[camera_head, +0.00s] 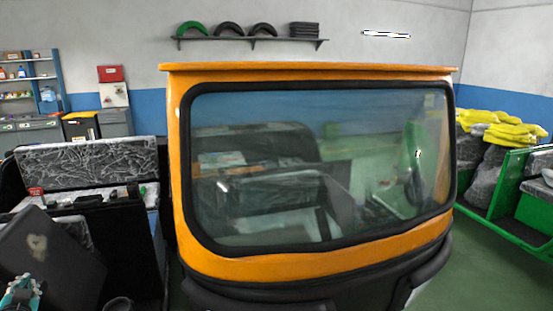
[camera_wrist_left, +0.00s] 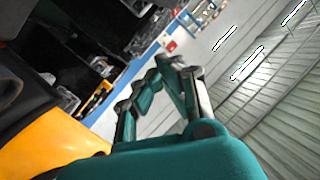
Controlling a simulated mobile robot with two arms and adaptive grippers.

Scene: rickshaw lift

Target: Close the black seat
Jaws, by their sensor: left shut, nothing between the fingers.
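A black seat panel (camera_head: 52,255) with a pale mark stands tilted at the lower left of the head view. My left gripper (camera_head: 20,288), teal, shows at the bottom left corner, in front of the panel's lower left part. I cannot tell whether it touches the panel. In the left wrist view my left gripper (camera_wrist_left: 174,62) has its fingertips together with nothing between them. Dark shapes fill the upper left of that view, and I cannot tell whether the seat is among them. My right gripper is not in view.
An orange rickshaw cab with a large windshield (camera_head: 320,170) fills the middle. A plastic-wrapped panel (camera_head: 90,165) stands behind the black seat. A green vehicle (camera_head: 500,190) with yellow bundles (camera_head: 500,125) is at the right. A wall shelf (camera_head: 255,40) holds tyres. Green floor shows at the lower right.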

